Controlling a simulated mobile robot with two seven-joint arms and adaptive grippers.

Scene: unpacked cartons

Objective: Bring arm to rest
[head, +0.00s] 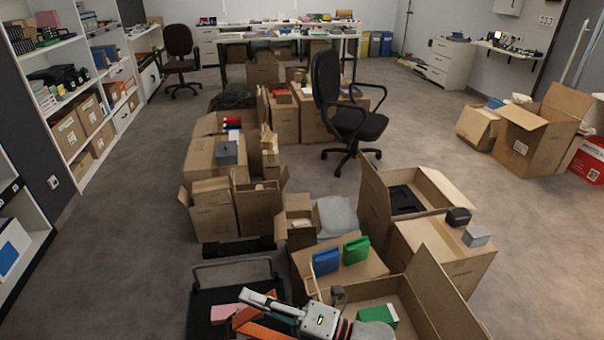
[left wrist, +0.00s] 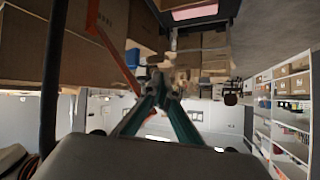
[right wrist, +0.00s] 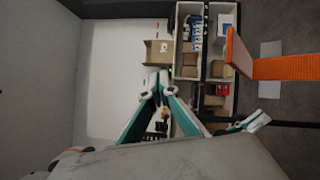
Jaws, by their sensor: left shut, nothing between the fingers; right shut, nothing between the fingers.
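My right gripper (right wrist: 158,82) shows in the right wrist view with its two teal-sided fingers meeting at the tips, shut and empty. In the head view my white and grey right arm lies low at the bottom centre, above my dark tray. My left gripper (left wrist: 156,78) shows in the left wrist view, its teal fingers also together with nothing between them. I cannot clearly make out the left gripper in the head view. Both wrist views are turned from upright.
Open cartons (head: 372,294) stand close in front, with a blue box (head: 326,262) and a green box (head: 356,250) on one. A black office chair (head: 345,110) stands behind them. White shelves (head: 60,95) line the left wall.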

